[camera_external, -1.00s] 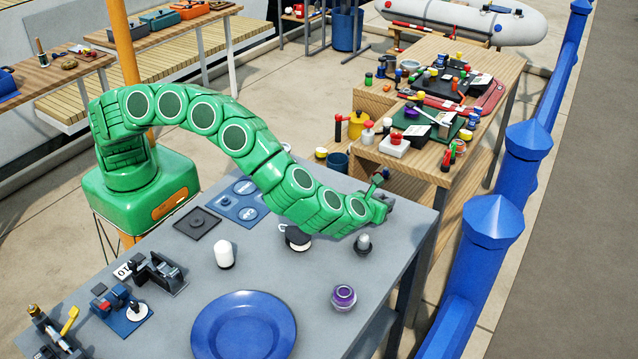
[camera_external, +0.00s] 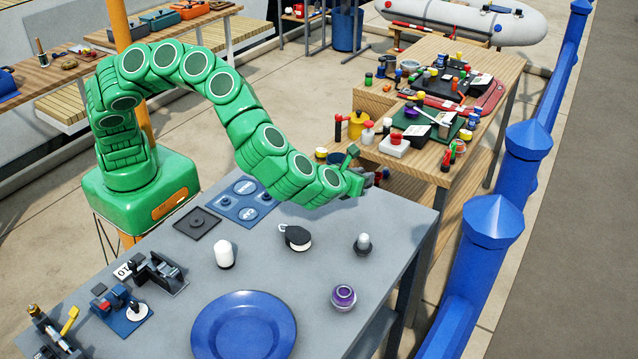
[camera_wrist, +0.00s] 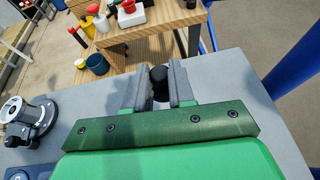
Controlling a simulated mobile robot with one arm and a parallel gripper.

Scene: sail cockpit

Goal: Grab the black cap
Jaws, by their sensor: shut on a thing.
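My gripper (camera_wrist: 160,84) is shut on the black cap (camera_wrist: 159,76), which is a small dark rounded piece between the two grey fingers in the wrist view. In the external view my gripper (camera_external: 364,181) is raised above the far right part of the grey table (camera_external: 330,300), and the cap cannot be made out clearly there.
A black-and-white round item (camera_external: 297,238), a white cylinder (camera_external: 225,254), a purple jar (camera_external: 343,297) and a blue plate (camera_external: 244,328) are on the grey table. A wooden bench (camera_external: 440,150) crowded with small items is behind. Blue posts (camera_external: 493,222) line the right.

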